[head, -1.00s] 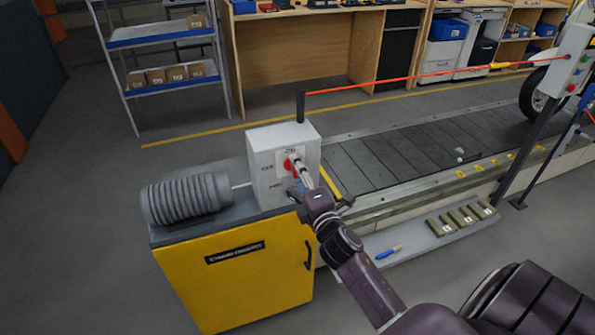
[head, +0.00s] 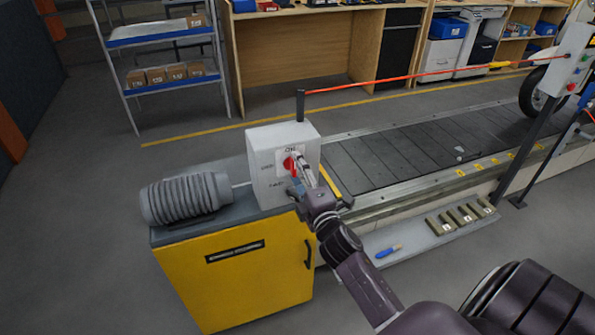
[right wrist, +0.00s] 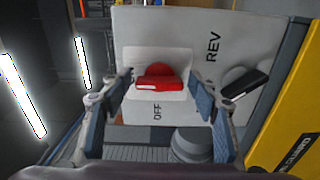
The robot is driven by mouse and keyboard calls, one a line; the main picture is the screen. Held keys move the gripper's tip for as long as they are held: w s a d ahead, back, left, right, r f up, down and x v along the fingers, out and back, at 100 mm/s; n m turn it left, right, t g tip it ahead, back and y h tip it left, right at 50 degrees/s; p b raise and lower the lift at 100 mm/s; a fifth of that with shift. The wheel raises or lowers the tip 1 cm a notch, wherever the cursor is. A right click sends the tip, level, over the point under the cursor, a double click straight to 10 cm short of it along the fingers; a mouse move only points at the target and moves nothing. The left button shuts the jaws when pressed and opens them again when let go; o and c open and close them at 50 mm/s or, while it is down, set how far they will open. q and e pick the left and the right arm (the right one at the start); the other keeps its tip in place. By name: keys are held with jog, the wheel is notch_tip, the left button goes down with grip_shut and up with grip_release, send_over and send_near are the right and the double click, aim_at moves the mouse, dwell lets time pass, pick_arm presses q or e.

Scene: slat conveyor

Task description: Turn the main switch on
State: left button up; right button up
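The main switch is a red rotary knob (head: 289,164) on the front of a light grey control box (head: 262,172). In the right wrist view the red knob (right wrist: 160,84) sits on a pale plate, with its grip bar nearly level and "OFF" lettered just below. My right gripper (head: 301,170) is at the box front. In the wrist view its fingers (right wrist: 160,92) are apart, one on each side of the knob, with gaps visible. The fingers partly hide the knob's plate in the head view. My left gripper is not in view.
A black knob (right wrist: 245,84) beside "REV" is right of the switch. The box stands on a yellow cabinet (head: 240,275) beside a grey ribbed cylinder (head: 186,199). The slat conveyor (head: 400,152) runs right, with an orange cord (head: 400,79) above it. A blue-handled tool (head: 388,251) lies on the ledge.

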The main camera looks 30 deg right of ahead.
jog(key=shift+o, duration=0.3)
jog(key=v, duration=1.2)
